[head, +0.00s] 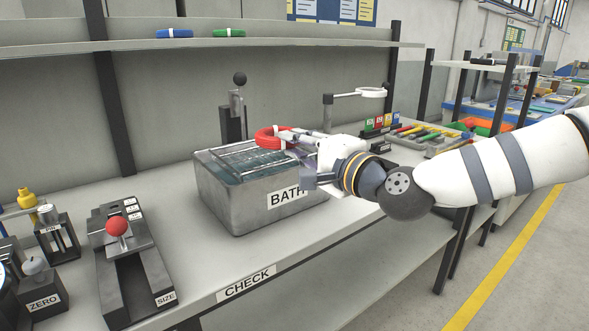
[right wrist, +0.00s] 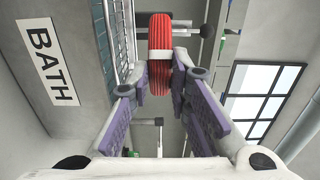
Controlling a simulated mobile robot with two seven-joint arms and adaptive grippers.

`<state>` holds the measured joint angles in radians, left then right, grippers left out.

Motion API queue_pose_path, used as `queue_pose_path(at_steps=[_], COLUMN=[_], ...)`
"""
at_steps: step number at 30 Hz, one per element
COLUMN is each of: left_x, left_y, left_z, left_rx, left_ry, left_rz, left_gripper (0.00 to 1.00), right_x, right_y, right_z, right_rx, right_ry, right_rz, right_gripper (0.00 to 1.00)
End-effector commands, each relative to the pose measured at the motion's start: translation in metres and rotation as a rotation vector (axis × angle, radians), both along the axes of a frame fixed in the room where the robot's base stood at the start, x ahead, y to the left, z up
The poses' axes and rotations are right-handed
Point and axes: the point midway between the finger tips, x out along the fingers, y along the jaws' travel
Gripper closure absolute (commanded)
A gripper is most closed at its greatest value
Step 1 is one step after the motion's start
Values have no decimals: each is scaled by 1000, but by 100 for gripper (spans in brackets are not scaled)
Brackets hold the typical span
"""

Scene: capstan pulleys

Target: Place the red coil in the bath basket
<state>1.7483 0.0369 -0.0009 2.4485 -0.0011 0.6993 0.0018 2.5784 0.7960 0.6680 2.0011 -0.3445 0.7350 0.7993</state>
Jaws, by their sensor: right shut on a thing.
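The red coil (head: 273,138), with a white band, is in my right gripper (head: 292,143), above the back right part of the bath. In the right wrist view the red coil (right wrist: 159,60) sits between the two purple-padded fingers of the right gripper (right wrist: 161,78), which are shut on it. The bath (head: 241,204) is a grey metal tank labelled BATH on the bench. A wire basket (head: 236,152) shows at its top; its rim also shows in the right wrist view (right wrist: 121,40). How far the coil is above the basket is hard to tell. My left gripper is not in view.
A blue coil (head: 174,33) and a green coil (head: 228,33) lie on the upper shelf. A black-knobbed post (head: 238,100) stands behind the bath. A magnifier stand (head: 329,110) is to the right. A SIZE gauge with a red knob (head: 118,226) stands left. The bench front by CHECK (head: 246,283) is clear.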

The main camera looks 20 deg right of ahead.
Motion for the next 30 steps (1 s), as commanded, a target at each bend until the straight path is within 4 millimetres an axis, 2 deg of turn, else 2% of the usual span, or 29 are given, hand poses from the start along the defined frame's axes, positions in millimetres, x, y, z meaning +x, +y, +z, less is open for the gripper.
queue_pose_path(at_steps=[1, 2, 9, 16, 17, 18, 19, 30], left_x=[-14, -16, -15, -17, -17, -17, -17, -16], left_y=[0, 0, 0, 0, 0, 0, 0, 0], left_z=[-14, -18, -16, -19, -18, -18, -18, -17], left_rx=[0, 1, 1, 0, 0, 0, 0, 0], left_ry=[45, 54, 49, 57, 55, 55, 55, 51], left_rz=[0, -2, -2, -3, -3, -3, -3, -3], left_gripper=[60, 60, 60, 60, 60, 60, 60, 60], right_x=[2, 1, -1, -1, -1, -1, -1, -1], right_y=[-1, -1, -1, -1, -1, -1, -1, -1], right_z=[-35, -40, -31, -39, -38, -38, -37, -34], right_rx=[0, 1, 1, 1, 0, 0, 0, 0], right_ry=[29, 29, 10, 12, 12, 12, 11, 9], right_rz=[0, 0, 0, 0, 0, 0, 0, 0], right_gripper=[100, 100, 100, 100, 76, 66, 62, 62])
